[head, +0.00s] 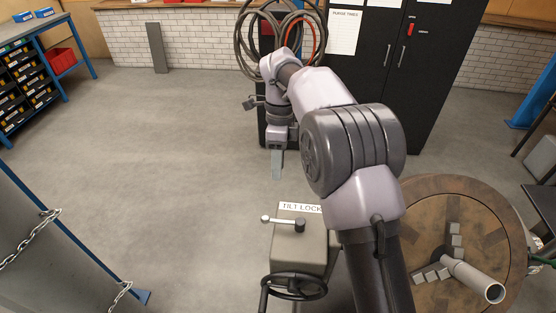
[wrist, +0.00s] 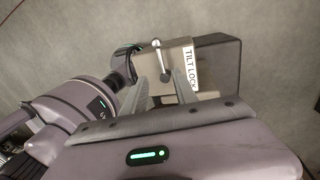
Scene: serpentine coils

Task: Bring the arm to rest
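My arm reaches forward from the lower right of the head view and bends down at its far end. My gripper (head: 277,176) hangs there, fingers pointing down, above the floor and just beyond the tilt lock box (head: 298,252). In the wrist view the two grey fingers of my gripper (wrist: 153,78) stand apart with nothing between them. The tilt lock box (wrist: 218,62) shows beyond them, with its lever (wrist: 160,58) upright in that picture. In the head view the lever (head: 282,221) lies across the box top, apart from my gripper.
A black handwheel (head: 296,286) sits on the near side of the box. A round table (head: 490,220) with a pipe (head: 474,280) and several small blocks is at right. Open floor (head: 165,140) lies left.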

